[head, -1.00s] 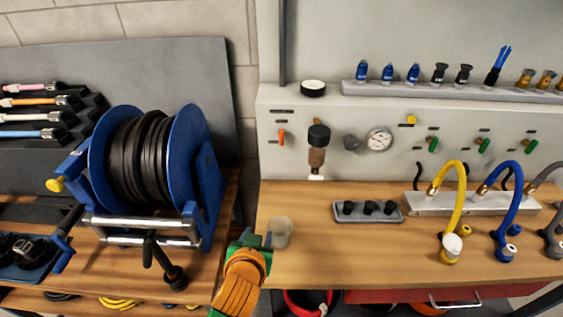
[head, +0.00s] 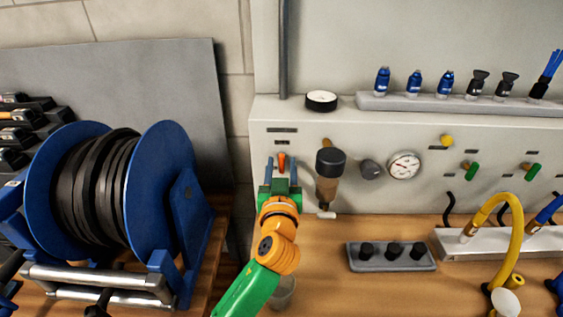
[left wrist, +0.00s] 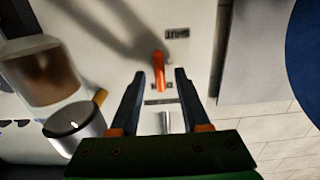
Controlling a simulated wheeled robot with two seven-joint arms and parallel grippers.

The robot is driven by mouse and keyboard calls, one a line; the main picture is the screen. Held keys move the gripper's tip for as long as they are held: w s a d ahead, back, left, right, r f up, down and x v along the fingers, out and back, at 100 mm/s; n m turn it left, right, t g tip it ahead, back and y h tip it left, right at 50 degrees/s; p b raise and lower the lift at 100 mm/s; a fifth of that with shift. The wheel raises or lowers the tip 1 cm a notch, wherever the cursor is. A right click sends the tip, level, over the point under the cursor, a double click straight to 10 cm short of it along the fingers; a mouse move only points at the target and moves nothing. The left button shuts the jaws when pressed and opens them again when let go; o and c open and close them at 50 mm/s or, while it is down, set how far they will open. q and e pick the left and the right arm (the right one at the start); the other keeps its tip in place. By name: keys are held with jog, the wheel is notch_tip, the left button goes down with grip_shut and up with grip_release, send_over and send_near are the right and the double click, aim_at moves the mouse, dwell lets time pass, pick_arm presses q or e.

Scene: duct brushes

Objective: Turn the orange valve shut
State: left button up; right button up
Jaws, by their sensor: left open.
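The orange valve handle (head: 282,161) is on the pale panel at the left, below two small dark labels. In the head view it stands roughly upright. My left gripper (head: 281,174) is open in front of the panel, with a finger on each side of the handle. In the left wrist view the orange handle (left wrist: 158,66) shows between and slightly beyond the open fingertips (left wrist: 160,80); I cannot tell if they touch it. A label reading SHUT (left wrist: 177,33) is beside the handle. My right gripper is not in view.
A filter unit with a dark cap (head: 330,163) sticks out close to the right of my gripper. A gauge (head: 404,166) is further right. A blue hose reel (head: 160,180) stands at the left. A cup (head: 284,291) is partly hidden behind my arm.

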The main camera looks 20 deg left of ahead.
pick_arm(q)
jog(key=shift+w+a+f, duration=0.1)
jog(key=shift+w+f, duration=0.1)
jog(key=shift+w, duration=0.15)
jog(key=shift+s+r, duration=0.15)
jog(key=shift+s, duration=0.05)
jog(key=c, duration=0.4)
grip_shut()
jog(key=m+p, duration=0.1)
jog(key=m, duration=0.4)
jog(key=shift+p, duration=0.3)
jog(key=m, duration=0.1)
jog(key=m+p, duration=0.1)
jog(key=m, duration=0.2)
jog(key=shift+d+m, duration=0.25)
jog(key=shift+m, duration=0.05)
jog(key=shift+m+p, duration=1.75)
jog(key=shift+m, duration=2.35)
jog(key=shift+f, duration=0.2)
